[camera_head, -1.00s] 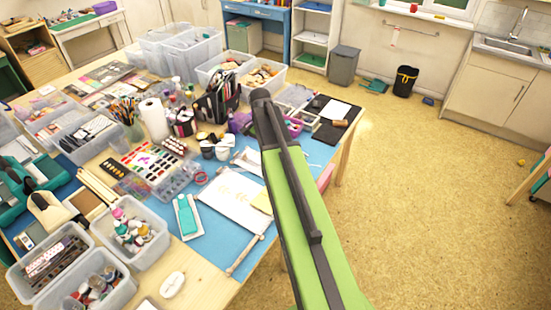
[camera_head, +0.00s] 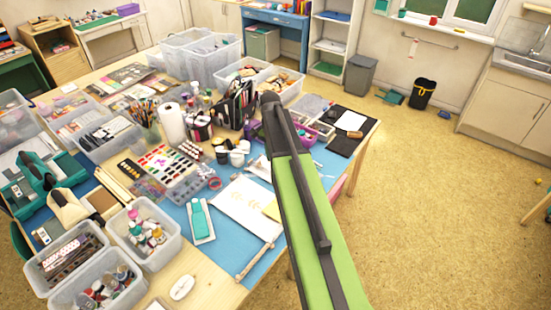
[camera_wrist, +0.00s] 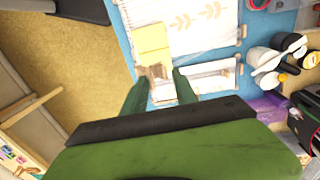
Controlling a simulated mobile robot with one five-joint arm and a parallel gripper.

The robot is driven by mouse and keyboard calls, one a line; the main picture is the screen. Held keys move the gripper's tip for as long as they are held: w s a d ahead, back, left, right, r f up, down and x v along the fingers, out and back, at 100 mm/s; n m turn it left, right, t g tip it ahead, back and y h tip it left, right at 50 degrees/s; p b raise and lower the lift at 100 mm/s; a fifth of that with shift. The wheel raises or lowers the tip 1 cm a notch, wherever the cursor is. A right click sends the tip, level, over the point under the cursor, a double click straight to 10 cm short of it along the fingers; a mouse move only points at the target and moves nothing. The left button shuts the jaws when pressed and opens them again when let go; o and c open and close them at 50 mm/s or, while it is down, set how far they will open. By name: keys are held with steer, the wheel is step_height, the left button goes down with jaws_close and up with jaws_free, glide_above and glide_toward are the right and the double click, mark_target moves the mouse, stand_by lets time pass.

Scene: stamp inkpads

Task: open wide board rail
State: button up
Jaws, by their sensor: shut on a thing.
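A white sheet with golden leaf prints (camera_head: 238,206) lies on the blue mat, with a thin wooden rail (camera_head: 256,262) along its near end. A white strip with wooden ends (camera_head: 259,166) lies past its far side. In the wrist view the sheet (camera_wrist: 187,22) is at the top and the strip (camera_wrist: 214,80) is below it, beside my fingers. My gripper (camera_wrist: 160,77) is shut on a small tan wooden piece (camera_wrist: 157,71), probably the end of that strip's rail. A yellow pad (camera_wrist: 151,42) lies just above it. My arm hides the fingertips in the head view.
Cups with black sides (camera_head: 222,152) stand close to the strip; they also show in the wrist view (camera_wrist: 264,57). A paint tray (camera_head: 180,180), a teal tool (camera_head: 199,218) and clear bins (camera_head: 143,235) crowd the table's left.

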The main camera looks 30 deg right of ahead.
steer(key=shift+s+d, duration=0.1)
steer(key=shift+d, duration=0.05)
stand_by(0.6)
step_height(320, 180, up, 17)
steer(key=w+p, duration=0.1)
steer(key=p, duration=1.6)
steer(key=shift+a+r, duration=0.2)
steer(key=shift+a, duration=0.05)
